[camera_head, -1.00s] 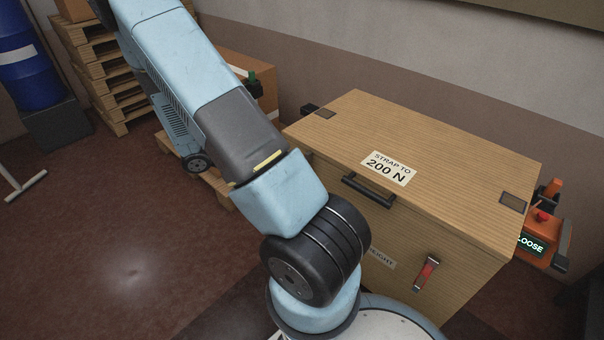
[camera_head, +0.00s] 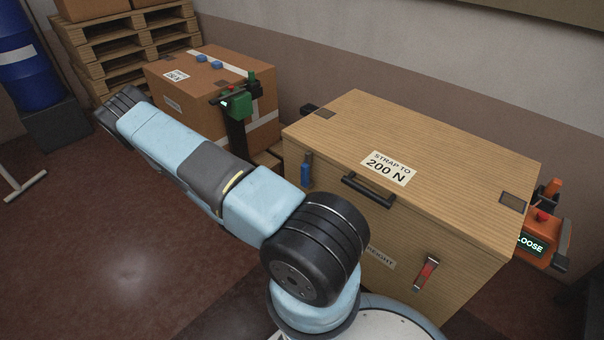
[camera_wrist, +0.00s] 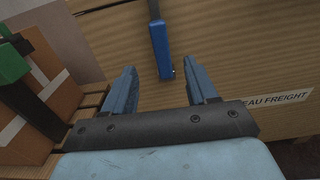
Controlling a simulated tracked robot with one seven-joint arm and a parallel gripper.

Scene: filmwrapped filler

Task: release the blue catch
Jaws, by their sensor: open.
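The blue catch (camera_head: 306,170) is on the left part of the wooden crate's front face, below the lid edge. In the wrist view the blue catch (camera_wrist: 161,50) hangs as an upright blue handle on a dark stem, ahead of my gripper. My gripper (camera_wrist: 163,80) is open, its two blue fingers apart on either side of the catch's line, with nothing between them that I can tell is touched. In the head view the gripper itself is hidden behind my arm. The wooden crate (camera_head: 430,150) has a closed lid with a "STRAP TO 200 N" label.
A red catch (camera_head: 427,271) is on the crate's front right, and a black handle (camera_head: 368,190) is at the lid's front edge. A cardboard box (camera_head: 180,100) with a green device (camera_head: 238,104) stands left. An orange device (camera_head: 540,236) reading "LOOSE" is at the right.

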